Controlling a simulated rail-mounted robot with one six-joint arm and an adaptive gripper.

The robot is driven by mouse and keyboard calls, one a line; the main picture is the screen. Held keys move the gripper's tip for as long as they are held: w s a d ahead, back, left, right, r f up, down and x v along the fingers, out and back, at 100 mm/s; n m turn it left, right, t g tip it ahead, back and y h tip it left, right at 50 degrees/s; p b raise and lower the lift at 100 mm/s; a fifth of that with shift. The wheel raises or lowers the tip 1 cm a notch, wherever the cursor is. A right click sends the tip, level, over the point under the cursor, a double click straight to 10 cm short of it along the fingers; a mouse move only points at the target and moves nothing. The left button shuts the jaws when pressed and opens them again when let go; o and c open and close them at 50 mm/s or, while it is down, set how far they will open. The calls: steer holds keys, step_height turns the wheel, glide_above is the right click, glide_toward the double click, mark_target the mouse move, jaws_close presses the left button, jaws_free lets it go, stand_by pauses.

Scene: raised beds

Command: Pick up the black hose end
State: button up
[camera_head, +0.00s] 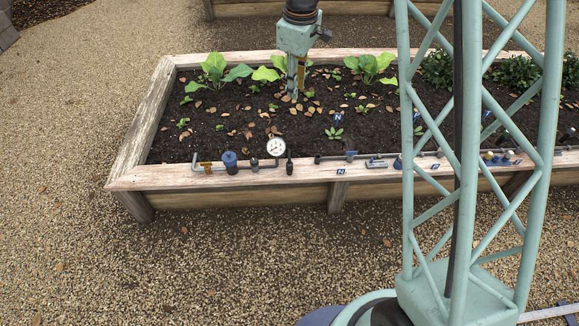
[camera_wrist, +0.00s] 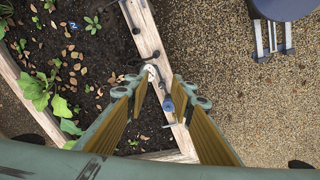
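A slim, dark upright piece, which looks like the black hose end (camera_head: 289,165), stands on the front plank of the raised bed, just right of a round white gauge (camera_head: 276,147). In the wrist view a small dark piece (camera_wrist: 156,54) beyond the fingertips appears to be the same one, but it is too small to be sure. My gripper (camera_head: 293,97) hangs pointing down over the soil, behind the plank in the head view. In the wrist view my gripper (camera_wrist: 160,77) is open, its yellow-lined fingers apart with nothing held between them.
A blue-capped fitting (camera_head: 230,162), a dark fitting (camera_head: 254,165) and a bent pipe with a brass part (camera_head: 207,168) are left of the gauge. More pipe fittings (camera_head: 376,162) lie right along the plank. Leafy plants (camera_head: 215,70) grow in the bed. Gravel in front is clear.

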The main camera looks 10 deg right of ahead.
steer(key=w+f+n+p, duration=0.1)
steer(key=w+f, duration=0.2)
steer(key=f, duration=0.5)
steer(key=w+f+n, duration=0.1)
steer(key=w+f, duration=0.3)
steer(key=f, duration=0.4)
steer(key=n+g+p, duration=0.1)
steer(key=n+p, duration=0.1)
steer(key=n, duration=0.1)
glide_above(289, 162)
step_height(289, 162, down, 20)
steer(key=shift+s+d+f+n, duration=0.1)
steer(key=shift+s+f+n, duration=0.2)
steer(key=shift+f, duration=0.15)
steer(key=shift+f, duration=0.1)
steer(key=shift+f+b, duration=0.6)
steer(key=shift+f, duration=3.65)
steer(key=shift+w+f+b, duration=0.15)
steer(key=shift+f+b, duration=0.3)
steer(key=shift+f, duration=2.15)
